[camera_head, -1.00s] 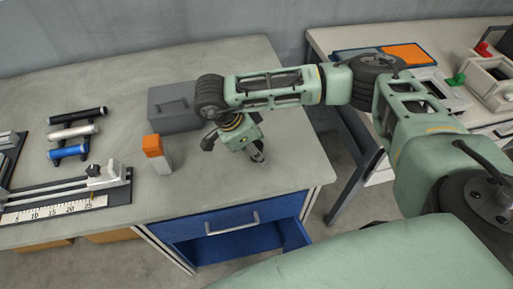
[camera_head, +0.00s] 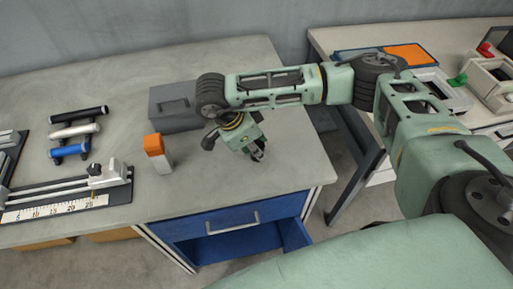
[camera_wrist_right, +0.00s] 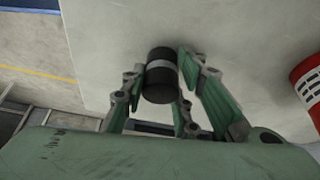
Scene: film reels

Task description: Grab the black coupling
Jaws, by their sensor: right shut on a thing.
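The black coupling (camera_wrist_right: 161,76) is a short black cylinder with a grey band round its middle. In the right wrist view it sits between the fingers of my right gripper (camera_wrist_right: 165,85), which is shut on it. In the head view my right gripper (camera_head: 257,153) points down over the front right part of the grey bench top. The coupling is mostly hidden there by the fingers. I cannot tell whether it touches the bench. My left gripper is not in view.
An orange-and-white block (camera_head: 159,154) stands left of the gripper, with a grey box (camera_head: 172,108) behind. Black, white and blue tubes (camera_head: 78,115) and a ruler fixture (camera_head: 75,200) lie farther left.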

